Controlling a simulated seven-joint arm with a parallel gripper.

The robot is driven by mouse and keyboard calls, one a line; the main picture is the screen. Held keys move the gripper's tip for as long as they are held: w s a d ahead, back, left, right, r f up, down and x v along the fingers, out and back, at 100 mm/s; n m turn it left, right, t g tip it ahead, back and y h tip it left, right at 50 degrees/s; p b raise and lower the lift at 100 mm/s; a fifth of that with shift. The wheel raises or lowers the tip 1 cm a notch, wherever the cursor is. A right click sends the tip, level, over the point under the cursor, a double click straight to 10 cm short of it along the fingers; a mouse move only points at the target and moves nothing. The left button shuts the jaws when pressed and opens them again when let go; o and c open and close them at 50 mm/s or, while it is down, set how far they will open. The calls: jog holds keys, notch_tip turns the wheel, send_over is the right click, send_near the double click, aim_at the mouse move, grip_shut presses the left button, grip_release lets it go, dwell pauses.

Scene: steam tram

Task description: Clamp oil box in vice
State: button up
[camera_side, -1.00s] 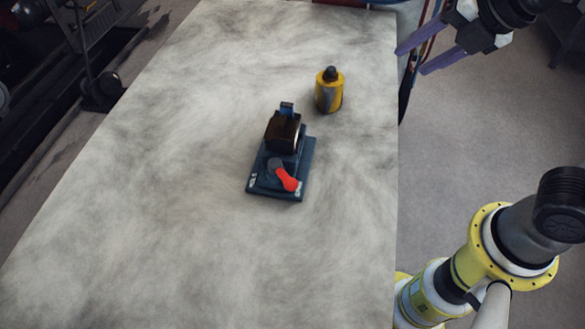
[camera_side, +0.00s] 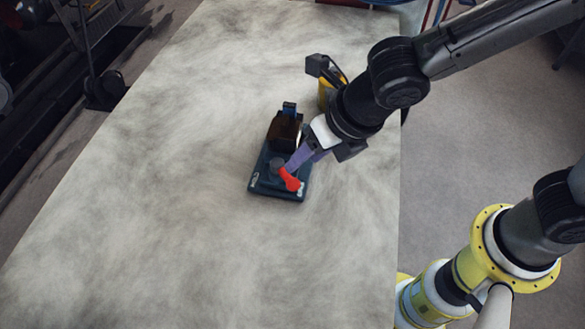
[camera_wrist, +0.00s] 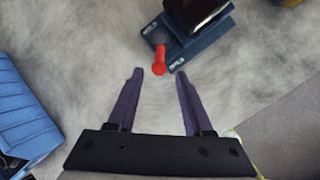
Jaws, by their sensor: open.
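The vice (camera_side: 258,185) is a dark blue block on a flat base on the table, with a red handle (camera_side: 290,180) at its near end. The dark brown oil box (camera_side: 285,130) sits in the vice, in front of its blue upright jaw. I cannot tell whether the jaws touch it. In the wrist view the oil box (camera_wrist: 196,10) and vice (camera_wrist: 205,42) show at the top. My gripper (camera_wrist: 160,73) is open and empty, purple fingers apart. The red handle's tip (camera_wrist: 160,62) lies between and just beyond the fingertips in that view.
A yellow can (camera_side: 325,92) stands behind the vice, partly hidden by my arm. A blue ribbed object (camera_wrist: 22,112) shows at the left of the wrist view. The mottled grey table (camera_side: 150,220) is clear to the left and front of the vice.

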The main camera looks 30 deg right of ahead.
aim_at(289, 175)
jog(key=x, duration=0.7)
jog(key=shift+c, duration=0.3)
grip_shut()
